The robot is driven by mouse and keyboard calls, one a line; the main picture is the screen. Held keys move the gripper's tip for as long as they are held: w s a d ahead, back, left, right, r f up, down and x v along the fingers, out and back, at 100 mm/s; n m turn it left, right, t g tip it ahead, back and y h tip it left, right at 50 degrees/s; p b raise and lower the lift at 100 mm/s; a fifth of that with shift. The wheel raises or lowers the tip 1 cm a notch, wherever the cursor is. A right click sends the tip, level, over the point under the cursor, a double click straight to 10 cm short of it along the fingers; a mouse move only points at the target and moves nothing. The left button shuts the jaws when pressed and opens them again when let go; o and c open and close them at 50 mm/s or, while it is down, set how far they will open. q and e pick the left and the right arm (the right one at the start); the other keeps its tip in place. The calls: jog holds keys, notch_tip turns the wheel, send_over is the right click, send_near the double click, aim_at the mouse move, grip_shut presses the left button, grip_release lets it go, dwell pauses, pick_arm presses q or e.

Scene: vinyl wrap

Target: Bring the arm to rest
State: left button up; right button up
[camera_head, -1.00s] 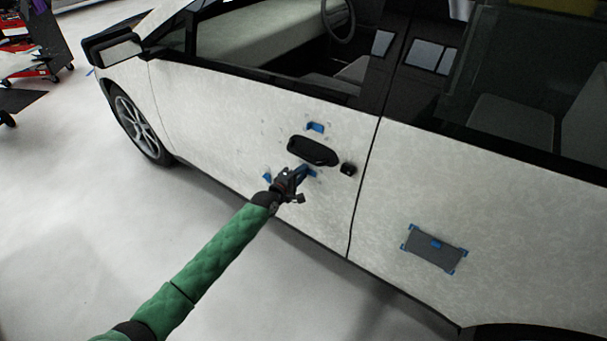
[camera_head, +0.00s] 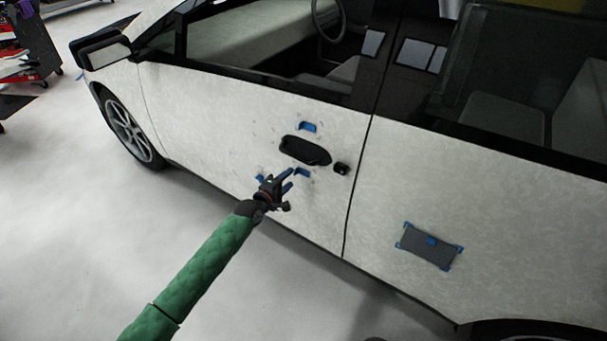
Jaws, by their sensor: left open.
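My left arm (camera_head: 205,265) wears a green sleeve and reaches up from the bottom left. Its gripper (camera_head: 285,180) is open in front of the car's white front door (camera_head: 220,130), below the black door handle recess (camera_head: 305,150). I see nothing held between its fingers. Blue pieces sit on the door around the recess: one above it (camera_head: 308,127), one below it (camera_head: 302,172), and one just left of the gripper (camera_head: 260,178). Whether the fingertips touch the door cannot be told. My right gripper is not in view.
A grey panel with blue corner pieces (camera_head: 428,246) is on the rear door. A small black knob (camera_head: 341,169) sits right of the recess. The side mirror (camera_head: 103,52) juts out at the upper left. Pale floor (camera_head: 70,230) is free at the left.

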pick_arm(q)
jog(key=shift+v, duration=1.8)
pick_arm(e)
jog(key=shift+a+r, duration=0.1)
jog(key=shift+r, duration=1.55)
pick_arm(q)
jog(key=s+a+f+m+g+y, duration=0.3)
jog(key=s+a+m, duration=0.15)
jog(key=s, duration=0.45)
jog(key=s+a+f+m+g+y, duration=0.3)
jog(key=s+f+m, duration=0.15)
jog(key=s, duration=0.55)
jog(key=s+a+f+m+g+y, duration=0.3)
jog(key=s+a+m, duration=0.15)
jog(key=s, duration=0.45)
jog(key=s+f+g, duration=0.1)
jog(key=s+f, duration=0.2)
jog(key=s, duration=0.3)
jog(key=s+d+f+g, duration=0.1)
jog(key=s+f, duration=0.2)
jog(key=s, duration=0.4)
jog(key=s+f+g, duration=0.1)
jog(key=s+f, duration=0.2)
jog(key=s, duration=0.4)
jog(key=shift+s+f+n, duration=0.25)
jog(key=shift+f+n, duration=0.05)
jog(key=shift+n, duration=0.05)
